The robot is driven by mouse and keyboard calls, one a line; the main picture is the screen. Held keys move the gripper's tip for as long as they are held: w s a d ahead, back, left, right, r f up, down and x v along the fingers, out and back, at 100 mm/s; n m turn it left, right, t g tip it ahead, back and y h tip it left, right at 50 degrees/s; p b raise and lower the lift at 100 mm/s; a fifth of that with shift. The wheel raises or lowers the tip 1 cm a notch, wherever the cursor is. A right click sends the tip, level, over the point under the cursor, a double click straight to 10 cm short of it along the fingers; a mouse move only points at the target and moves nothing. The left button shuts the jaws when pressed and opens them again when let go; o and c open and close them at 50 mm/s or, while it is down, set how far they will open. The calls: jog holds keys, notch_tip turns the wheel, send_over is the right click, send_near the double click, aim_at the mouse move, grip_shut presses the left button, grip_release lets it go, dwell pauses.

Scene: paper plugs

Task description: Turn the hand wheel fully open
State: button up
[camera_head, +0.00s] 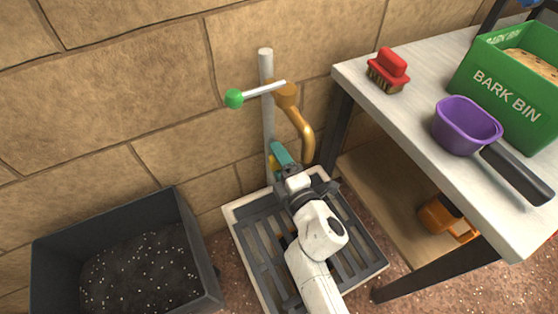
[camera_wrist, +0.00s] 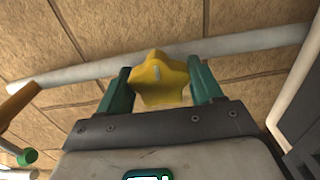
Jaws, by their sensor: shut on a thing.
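The hand wheel (camera_wrist: 160,80) is yellow and lobed like a star, with a small pale mark on its face. It sits on a pale upright pipe (camera_head: 267,120) against the stone wall. My gripper (camera_wrist: 162,85) has its teal fingers on either side of the wheel and is shut on it. In the head view my gripper (camera_head: 281,155) is low on the pipe. Only a small yellow part of the wheel shows there, and my fingers and wrist hide the rest.
A lever with a green knob (camera_head: 234,98) and a brass spout (camera_head: 305,135) are above my gripper. A slatted basin (camera_head: 372,262) lies below. A dark bin (camera_head: 190,245) stands left. A bench (camera_head: 425,130) at right holds a brush (camera_head: 390,68), purple scoop (camera_head: 465,128) and green bin (camera_head: 500,92).

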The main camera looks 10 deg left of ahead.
jog(key=shift+s+a+n, duration=0.15)
jog(key=shift+a+n, duration=0.1)
jog(key=shift+n, duration=0.05)
jog(key=o, duration=1)
jog(key=shift+d, duration=0.1)
jog(key=shift+s+d, duration=0.2)
jog(key=shift+d, duration=0.05)
jog(key=p+v, duration=0.3)
jog(key=v, duration=0.7)
jog(key=shift+s, duration=0.1)
